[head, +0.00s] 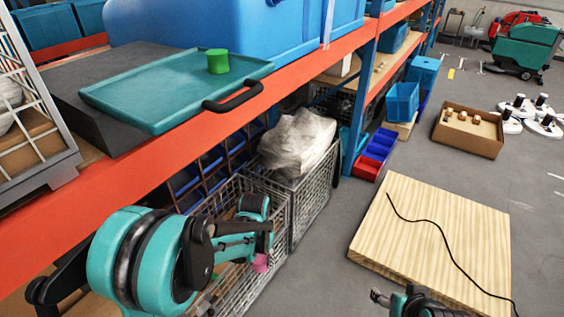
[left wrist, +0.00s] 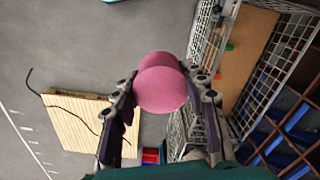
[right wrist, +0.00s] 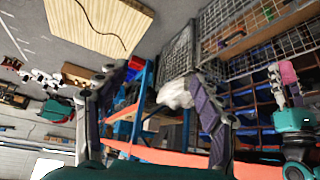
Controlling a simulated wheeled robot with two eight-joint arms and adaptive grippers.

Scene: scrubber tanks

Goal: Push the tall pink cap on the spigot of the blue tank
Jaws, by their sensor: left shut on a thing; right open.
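My left gripper (head: 263,232) is shut on the tall pink cap (head: 261,263), below and in front of the orange shelf edge. In the left wrist view the pink cap (left wrist: 162,84) sits between both fingers (left wrist: 165,105), rounded end showing. The right wrist view also shows the pink cap (right wrist: 288,72) in my left gripper. The blue tank (head: 205,25) stands on the shelf at the top, cut off by the frame; its spigot is not visible. My right gripper (right wrist: 160,105) is open and empty; only part of that arm shows at the bottom of the head view.
A teal tray (head: 150,97) with a black handle (head: 233,95) lies on the shelf, a green cap (head: 218,61) on it. Wire baskets (head: 310,195) stand below the orange beam (head: 150,145). A wooden board with a black cable (head: 430,235) lies on the floor at right.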

